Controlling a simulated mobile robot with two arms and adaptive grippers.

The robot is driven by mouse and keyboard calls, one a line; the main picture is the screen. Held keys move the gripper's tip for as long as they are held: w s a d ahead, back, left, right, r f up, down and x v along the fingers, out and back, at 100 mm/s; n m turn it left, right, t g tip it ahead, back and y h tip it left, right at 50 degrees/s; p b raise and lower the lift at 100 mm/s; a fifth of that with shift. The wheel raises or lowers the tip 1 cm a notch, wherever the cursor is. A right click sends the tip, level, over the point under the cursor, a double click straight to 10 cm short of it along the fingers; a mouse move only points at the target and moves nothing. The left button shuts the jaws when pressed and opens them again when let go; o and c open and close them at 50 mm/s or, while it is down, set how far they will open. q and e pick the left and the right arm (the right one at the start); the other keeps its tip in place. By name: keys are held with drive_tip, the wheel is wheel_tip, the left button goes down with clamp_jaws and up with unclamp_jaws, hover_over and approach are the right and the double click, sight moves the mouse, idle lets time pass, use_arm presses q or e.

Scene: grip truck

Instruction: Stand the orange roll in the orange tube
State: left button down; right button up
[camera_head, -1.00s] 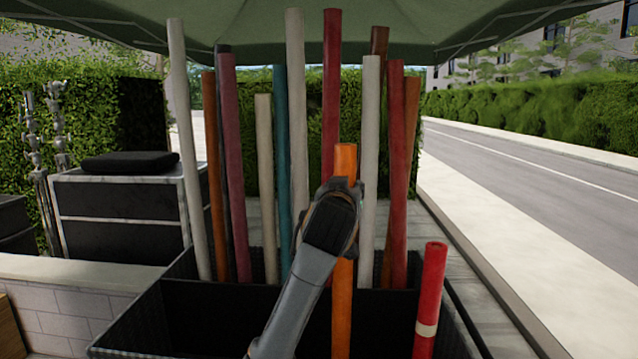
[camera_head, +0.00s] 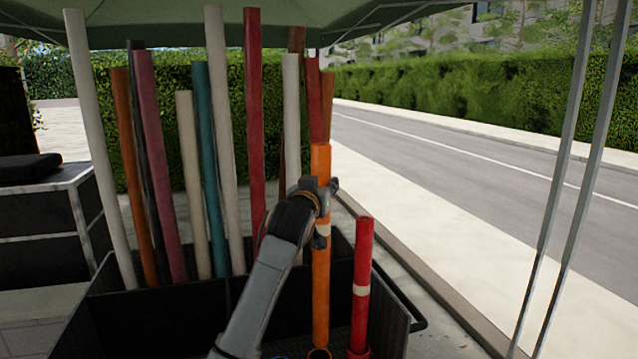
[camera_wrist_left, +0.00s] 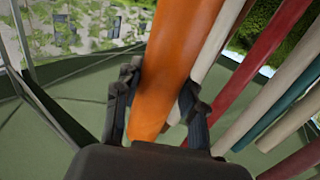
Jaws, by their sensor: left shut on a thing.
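The orange roll (camera_head: 320,275) stands nearly upright in the head view. My left gripper (camera_head: 322,212) is shut around it at mid-height, and its fingers sit on both sides of the orange roll in the left wrist view (camera_wrist_left: 160,80). My right gripper is not in view.
A red roll (camera_head: 363,245) with a pale band stands in a red tube (camera_head: 358,353) just to the right. Several long rolls, white, teal, red and brown, lean in the rear of the black crate (camera_head: 388,320). Thin metal poles (camera_head: 565,180) stand at right.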

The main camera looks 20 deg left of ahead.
use_arm(q)
drive_tip(key=f+b, duration=0.1)
drive_tip(key=b, duration=1)
hover_over(318, 262)
drive_tip(key=w, duration=0.2)
drive_tip(key=shift+f, duration=5.7)
drive_tip(key=shift+s+f+b, duration=0.15)
drive_tip(key=shift+f+b, duration=0.85)
drive_tip(key=shift+f, duration=2.05)
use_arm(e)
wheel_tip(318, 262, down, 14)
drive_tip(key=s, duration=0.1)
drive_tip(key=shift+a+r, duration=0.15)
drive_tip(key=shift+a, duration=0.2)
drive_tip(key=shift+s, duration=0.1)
use_arm(q)
drive_tip(key=shift+f, duration=0.35)
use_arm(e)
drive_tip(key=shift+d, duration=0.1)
